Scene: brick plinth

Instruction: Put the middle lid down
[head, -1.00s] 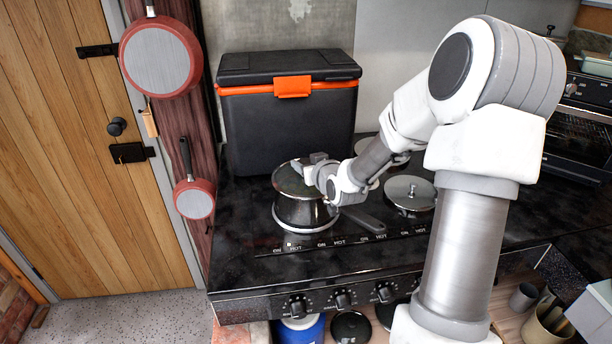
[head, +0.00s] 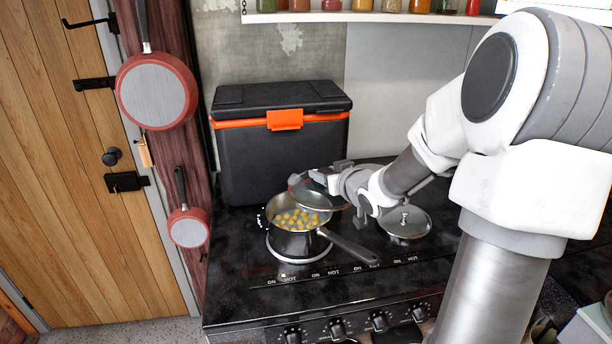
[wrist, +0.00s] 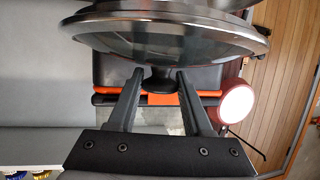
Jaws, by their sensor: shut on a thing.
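A glass lid with a metal rim (head: 320,198) hangs tilted above the right part of an open pot in the head view. My gripper (head: 318,179) is shut on this lid's dark knob; in the wrist view the knob (wrist: 159,82) sits between the fingertips, with the lid (wrist: 170,42) filling the top. The pot (head: 296,240) stands on the left of the stove, its long handle towards the lower right, with yellow chunks inside. A second lid (head: 405,222) lies knob up on the stove to the right. I cannot tell which is called the middle lid.
A black cool box (head: 280,155) with an orange latch stands behind the pot. The black stove top (head: 235,262) is clear at the front left. Two red pans (head: 156,92) hang on the left. Jars (head: 390,6) line a shelf above.

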